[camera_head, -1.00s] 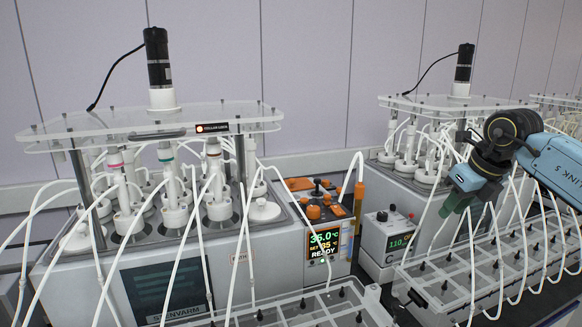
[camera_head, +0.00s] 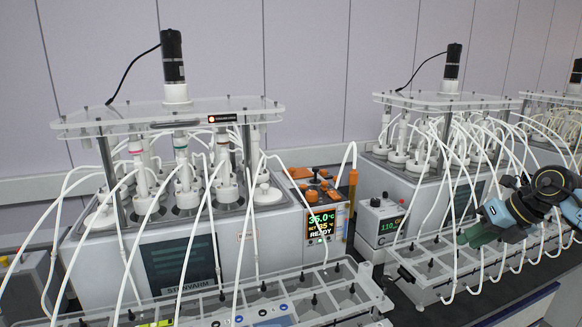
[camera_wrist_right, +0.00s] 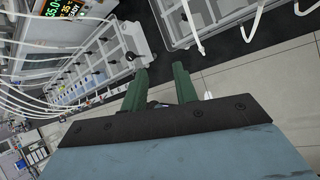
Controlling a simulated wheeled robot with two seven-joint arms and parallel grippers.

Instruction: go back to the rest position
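My right gripper (camera_head: 464,238) has green fingers and is at the right of the head view, in front of the tubing of the second reactor unit (camera_head: 408,180). In the right wrist view the two green fingers (camera_wrist_right: 160,70) stand apart with nothing between them. The gripper is open and empty. Below it in that view are the tray edge and the floor. My left gripper is not in view.
The near reactor unit (camera_head: 105,255) stands at left, with its lit display (camera_head: 322,224). Clear trays (camera_head: 345,290) run along the front, with many white tubes looping into them. A grey floor (camera_wrist_right: 265,80) shows free room beyond the bench edge.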

